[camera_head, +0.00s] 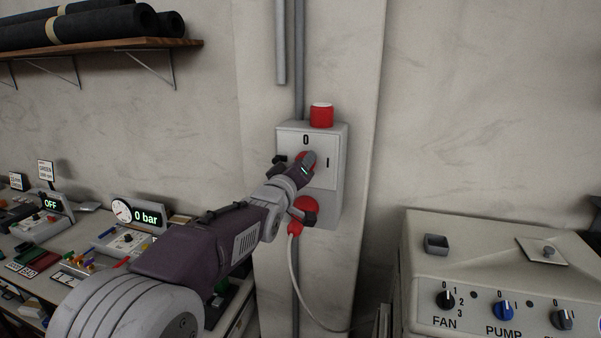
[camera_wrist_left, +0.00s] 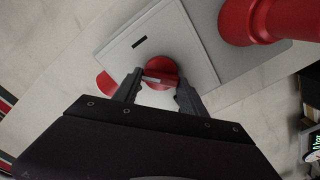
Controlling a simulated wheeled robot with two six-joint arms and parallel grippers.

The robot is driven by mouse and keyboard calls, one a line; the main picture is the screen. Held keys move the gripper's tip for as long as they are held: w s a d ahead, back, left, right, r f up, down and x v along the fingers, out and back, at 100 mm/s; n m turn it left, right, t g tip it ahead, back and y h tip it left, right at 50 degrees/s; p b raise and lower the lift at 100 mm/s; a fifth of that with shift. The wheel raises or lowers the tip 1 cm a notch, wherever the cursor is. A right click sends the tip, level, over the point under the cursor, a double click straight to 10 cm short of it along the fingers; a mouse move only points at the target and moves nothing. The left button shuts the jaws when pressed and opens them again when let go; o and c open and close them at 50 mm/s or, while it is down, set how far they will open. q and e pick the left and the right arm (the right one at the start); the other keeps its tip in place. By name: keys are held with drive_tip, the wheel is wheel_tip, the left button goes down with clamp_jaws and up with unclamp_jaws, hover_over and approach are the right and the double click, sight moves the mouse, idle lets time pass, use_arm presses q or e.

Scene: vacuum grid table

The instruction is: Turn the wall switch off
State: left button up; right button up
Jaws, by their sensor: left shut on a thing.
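The wall switch (camera_head: 321,172) is a light grey box on a pale column, with "0" at the top of its face and "I" at the right. Its round red knob (camera_head: 309,158) is partly hidden behind my left gripper (camera_head: 304,168). In the left wrist view the red knob (camera_wrist_left: 166,68) lies between the two fingers of my left gripper (camera_wrist_left: 158,84), which is shut on its raised grip. Which mark the knob points to is not clear. My right gripper is in neither view.
A red cap (camera_head: 321,116) stands on top of the box. Below, a red plug (camera_head: 295,228) with a white cable hangs from a red socket. A cluttered bench with a "0 bar" gauge (camera_head: 137,214) is left; a FAN and PUMP panel (camera_head: 480,282) is right.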

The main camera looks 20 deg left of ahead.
use_arm(q)
drive_tip(key=n, duration=0.9)
drive_tip(key=shift+f+b, duration=0.1)
drive_tip(key=shift+b, duration=0.25)
drive_tip(key=shift+n, duration=0.3)
drive_tip(key=o, duration=1.2)
drive_tip(key=shift+o, duration=0.8)
drive_tip(key=shift+w, duration=0.1)
drive_tip(key=s+b, duration=0.2)
drive_tip(key=s, duration=0.7)
drive_tip(key=shift+a+b, duration=0.15)
drive_tip(key=shift+b, duration=0.15)
